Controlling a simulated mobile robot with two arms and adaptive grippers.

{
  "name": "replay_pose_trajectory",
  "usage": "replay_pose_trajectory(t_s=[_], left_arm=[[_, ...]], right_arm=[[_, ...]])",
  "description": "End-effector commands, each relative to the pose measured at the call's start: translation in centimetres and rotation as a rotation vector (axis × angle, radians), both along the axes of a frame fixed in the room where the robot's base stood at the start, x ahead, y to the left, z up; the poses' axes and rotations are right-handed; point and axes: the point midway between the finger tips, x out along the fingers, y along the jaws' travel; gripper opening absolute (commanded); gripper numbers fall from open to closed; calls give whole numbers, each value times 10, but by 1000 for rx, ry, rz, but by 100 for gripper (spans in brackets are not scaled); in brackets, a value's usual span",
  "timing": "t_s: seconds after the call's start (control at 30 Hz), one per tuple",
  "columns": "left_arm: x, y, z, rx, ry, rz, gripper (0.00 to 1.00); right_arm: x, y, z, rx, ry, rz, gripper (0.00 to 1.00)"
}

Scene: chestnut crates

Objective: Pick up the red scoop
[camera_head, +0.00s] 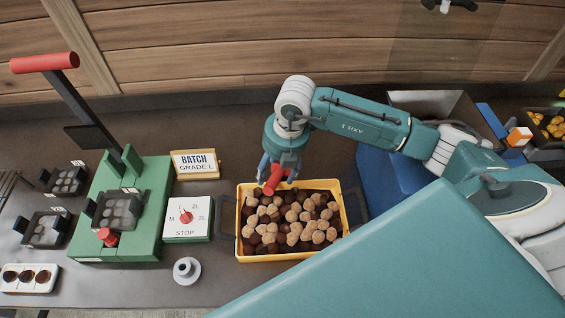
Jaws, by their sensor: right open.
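The red scoop (272,181) shows as a short red shape at the back left of the yellow crate (292,256), above or on the chestnuts; the rest of it is hidden. My right gripper (277,178) points down over that part of the crate. Its fingers are open around or beside the red part; I cannot tell whether they touch it. My left gripper is not in view.
Brown and tan chestnuts (299,229) fill the crate, which has dark side handles. A dial box (188,232), a "BATCH GRADE L" sign (196,163) and a green lever press (140,225) stand left. A blue bin (385,188) stands right.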

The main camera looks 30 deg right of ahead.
Motion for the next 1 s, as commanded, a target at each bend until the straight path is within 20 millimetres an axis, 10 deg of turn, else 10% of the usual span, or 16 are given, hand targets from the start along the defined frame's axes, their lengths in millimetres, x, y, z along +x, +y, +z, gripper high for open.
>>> replay_pose_trajectory(t_s=[0.4, 0.77, 1.0], left_arm=[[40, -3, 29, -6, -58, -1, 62], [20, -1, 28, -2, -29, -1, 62], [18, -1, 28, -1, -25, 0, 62]], right_arm=[[8, 8, -45, 0, 2, -2, 59], [10, 9, -58, -1, -1, 0, 59], [10, 9, -58, -1, -1, 0, 11]])
